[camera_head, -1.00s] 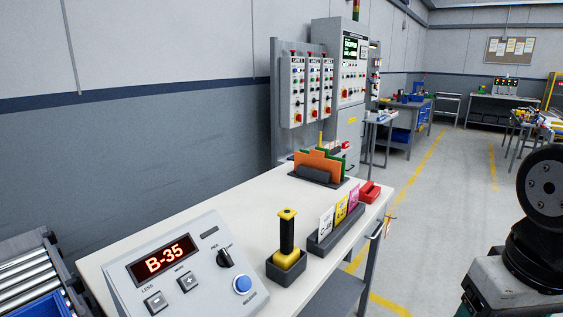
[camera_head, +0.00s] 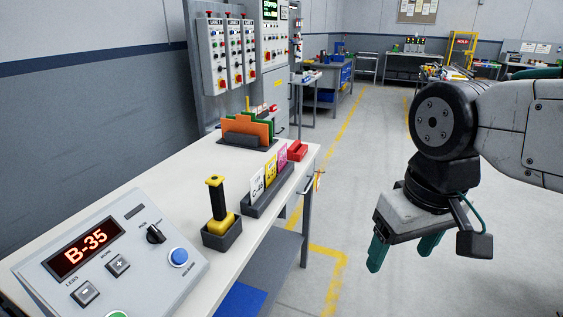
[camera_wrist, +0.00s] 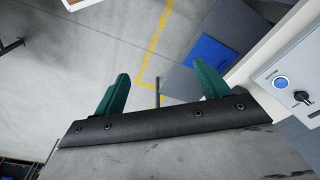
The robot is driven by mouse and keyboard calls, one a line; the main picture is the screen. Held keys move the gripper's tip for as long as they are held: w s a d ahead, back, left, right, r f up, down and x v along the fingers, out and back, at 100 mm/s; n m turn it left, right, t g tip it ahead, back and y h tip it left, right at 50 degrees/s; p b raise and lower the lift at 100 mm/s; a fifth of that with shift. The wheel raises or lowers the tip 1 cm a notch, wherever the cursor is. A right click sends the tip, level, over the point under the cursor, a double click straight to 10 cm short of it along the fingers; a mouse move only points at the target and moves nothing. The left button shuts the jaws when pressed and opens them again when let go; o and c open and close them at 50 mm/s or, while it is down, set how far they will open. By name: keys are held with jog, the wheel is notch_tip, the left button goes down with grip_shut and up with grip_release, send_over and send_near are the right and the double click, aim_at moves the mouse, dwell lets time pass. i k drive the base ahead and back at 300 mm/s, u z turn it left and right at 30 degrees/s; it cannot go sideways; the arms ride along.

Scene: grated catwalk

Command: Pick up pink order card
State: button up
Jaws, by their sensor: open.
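The pink order card (camera_head: 282,157) stands upright in a dark card holder (camera_head: 258,203) on the white bench, behind a yellow card (camera_head: 271,169) and a white card (camera_head: 257,184). My gripper (camera_head: 402,248) is open and empty, over the floor to the right of the bench and apart from the cards. In the wrist view its two green fingers (camera_wrist: 160,94) are spread with nothing between them. The pink card does not show in the wrist view.
A control box (camera_head: 110,255) reading B-35 and a yellow-handled stamp (camera_head: 219,212) in a dark tray stand on the bench. A folder rack (camera_head: 240,141) and a red item (camera_head: 298,150) are farther back. The floor right of the bench is clear.

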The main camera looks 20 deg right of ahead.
aim_at(283, 152)
jog(key=k, duration=0.6)
jog(key=i, duration=0.7)
jog(key=u, duration=0.85)
jog(key=i, duration=0.55)
jog(key=u, duration=0.5)
